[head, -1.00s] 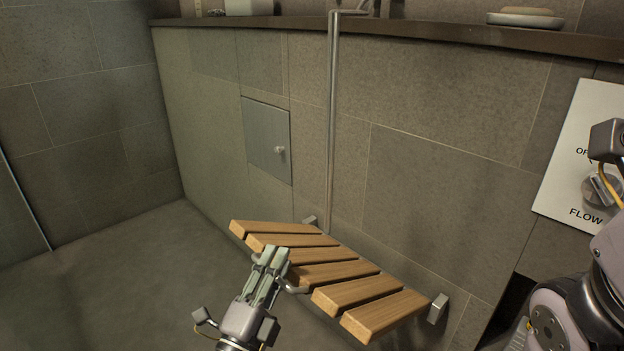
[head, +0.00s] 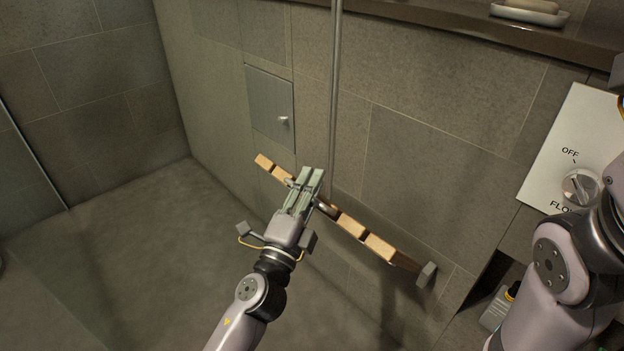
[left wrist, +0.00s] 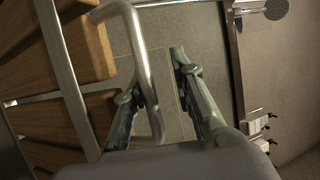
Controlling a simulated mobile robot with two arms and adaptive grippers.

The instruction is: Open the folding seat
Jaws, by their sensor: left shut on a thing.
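The folding seat (head: 365,237) has light wooden slats and is fixed low on the tiled wall. In the head view I see it nearly edge-on, tilted up toward the wall, mostly as slat ends. A wall bracket (head: 427,275) shows at its right end. My left gripper (head: 312,178) is shut on the seat's metal handle (head: 327,208) at the outer edge and hides part of the slats. In the left wrist view the bent handle bar (left wrist: 140,50) passes between the fingers (left wrist: 157,78), with the slats (left wrist: 55,60) at left. My right gripper is outside the views.
A panel with a flow knob (head: 580,187) is on the wall at right, near my right arm. A vertical metal pipe (head: 335,90) runs behind the seat. A small metal door (head: 270,105) is left of it. A ledge (head: 450,22) runs above. The floor at left is clear.

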